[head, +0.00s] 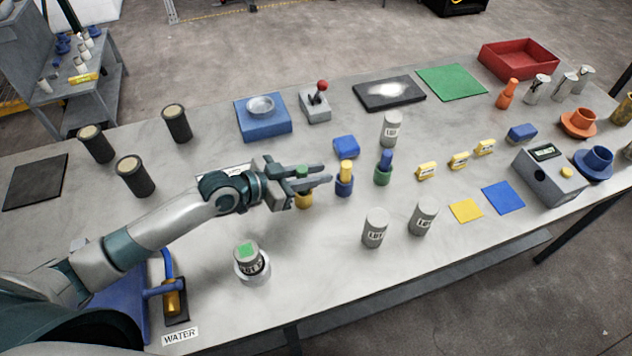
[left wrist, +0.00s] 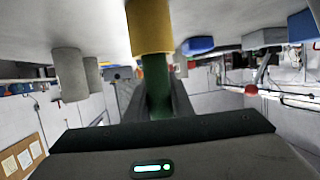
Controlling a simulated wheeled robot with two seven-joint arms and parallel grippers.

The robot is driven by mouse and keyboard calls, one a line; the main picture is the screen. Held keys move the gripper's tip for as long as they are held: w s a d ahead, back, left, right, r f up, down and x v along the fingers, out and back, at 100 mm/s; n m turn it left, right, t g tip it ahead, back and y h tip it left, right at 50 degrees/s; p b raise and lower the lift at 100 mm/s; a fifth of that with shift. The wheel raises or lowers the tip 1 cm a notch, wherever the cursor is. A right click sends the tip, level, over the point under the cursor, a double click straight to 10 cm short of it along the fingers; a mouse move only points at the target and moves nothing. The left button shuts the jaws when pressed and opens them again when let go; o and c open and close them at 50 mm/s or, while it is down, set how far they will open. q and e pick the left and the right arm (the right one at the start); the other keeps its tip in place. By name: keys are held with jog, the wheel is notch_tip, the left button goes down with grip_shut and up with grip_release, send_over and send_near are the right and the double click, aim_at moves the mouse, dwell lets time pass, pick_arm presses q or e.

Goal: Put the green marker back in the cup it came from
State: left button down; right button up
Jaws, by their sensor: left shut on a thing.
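My left gripper (head: 318,178) is shut on the green marker (head: 302,171), whose top shows above the fingers. It holds the marker upright over the yellow cup (head: 304,201) on the table. In the left wrist view, the green marker (left wrist: 157,85) stands between the fingers and meets the rim of the yellow cup (left wrist: 150,28). I cannot tell how far its end is inside. Beside it stand a blue cup (head: 344,187) with a yellow marker (head: 346,168) and a green cup (head: 383,176) with a blue marker (head: 386,158). My right gripper is out of view.
Grey labelled cylinders stand near the cups, at the front (head: 375,229), (head: 423,218) and behind (head: 390,129). A blue block (head: 346,146) lies just behind the cups. The table between can and cups is clear.

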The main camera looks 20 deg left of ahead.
pick_arm(q)
notch_tip(320, 180, down, 2)
jog(key=shift+f+b, duration=0.15)
jog(key=shift+b, duration=0.4)
jog(key=shift+f, duration=0.1)
jog(key=shift+f, duration=0.1)
jog(key=c, duration=1.6)
grip_release()
jog(key=shift+o, duration=0.2)
